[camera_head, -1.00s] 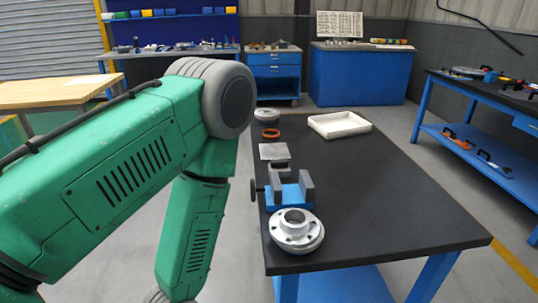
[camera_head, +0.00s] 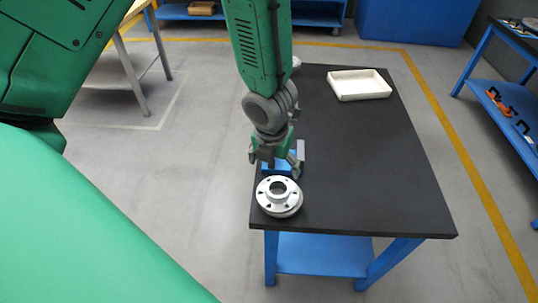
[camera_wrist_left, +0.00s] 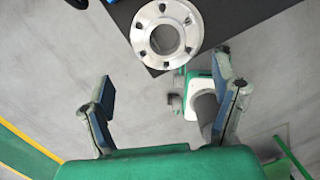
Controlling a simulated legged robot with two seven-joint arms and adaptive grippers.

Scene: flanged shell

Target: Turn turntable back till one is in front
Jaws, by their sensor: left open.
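The flanged shell (camera_head: 280,202), a silver metal ring with a central hole and several bolt holes, sits at the near left corner of the dark table. It also shows at the top of the left wrist view (camera_wrist_left: 140,36). A rounded grey edge (camera_head: 287,215) shows under its flange; I cannot tell if this is the turntable, and no number can be read. My left gripper (camera_head: 275,163) hangs just behind the shell, over the vise. In the left wrist view its fingers (camera_wrist_left: 165,88) are spread wide with nothing held, apart from the shell. My right gripper is out of view.
A blue vise (camera_head: 281,167) with grey jaws stands behind the shell, partly hidden by my left gripper. A white tray (camera_head: 358,85) lies at the table's far right. The table's middle and right (camera_head: 370,160) are clear.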

